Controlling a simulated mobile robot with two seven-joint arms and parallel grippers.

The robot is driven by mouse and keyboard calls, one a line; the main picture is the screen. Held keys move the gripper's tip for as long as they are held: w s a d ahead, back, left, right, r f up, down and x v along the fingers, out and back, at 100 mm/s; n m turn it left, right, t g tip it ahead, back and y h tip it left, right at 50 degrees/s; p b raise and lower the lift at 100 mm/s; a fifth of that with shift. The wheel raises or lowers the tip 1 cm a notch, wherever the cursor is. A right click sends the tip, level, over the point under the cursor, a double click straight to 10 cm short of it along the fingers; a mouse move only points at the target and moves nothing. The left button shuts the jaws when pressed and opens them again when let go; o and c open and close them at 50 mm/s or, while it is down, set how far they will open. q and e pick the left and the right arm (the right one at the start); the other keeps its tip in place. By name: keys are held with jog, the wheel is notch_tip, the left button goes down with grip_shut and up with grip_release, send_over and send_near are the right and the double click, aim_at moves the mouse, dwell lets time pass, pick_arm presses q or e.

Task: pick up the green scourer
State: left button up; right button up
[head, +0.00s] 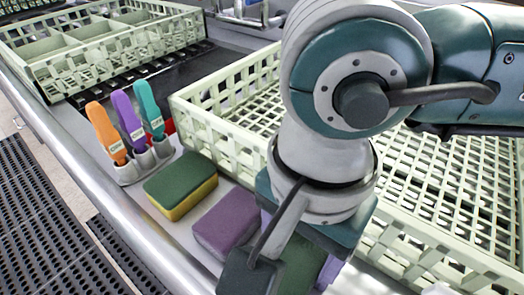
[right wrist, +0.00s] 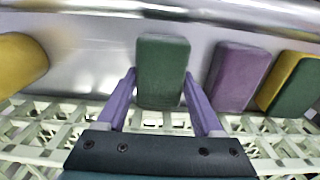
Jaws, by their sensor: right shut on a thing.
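The green scourer (right wrist: 163,72) is a plain dark green block on the metal counter. My right gripper (right wrist: 160,88) has its two purple fingers along the scourer's two sides and is shut on it. In the head view, the green scourer (head: 299,268) shows only in part below my right gripper (head: 297,252), with my wrist covering the rest. I cannot tell any gap between scourer and counter. My left gripper is not in view.
A purple sponge (head: 227,222) and a green-and-yellow sponge (head: 181,185) lie beside it. A holder (head: 145,165) with orange, purple and teal brushes stands further left. A pale lattice rack (head: 225,140) borders the sponges. A yellow sponge (right wrist: 20,65) lies on the other side.

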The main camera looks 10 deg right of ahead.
aim_at(298, 255)
jog(key=shift+r, duration=0.15)
notch_tip(298, 255, up, 20)
dwell(0.3)
jog(key=o, duration=0.8)
jog(key=shift+c, duration=0.2)
jog(key=c, duration=0.7)
jog(key=shift+o, duration=0.2)
jog(key=shift+p, duration=0.3)
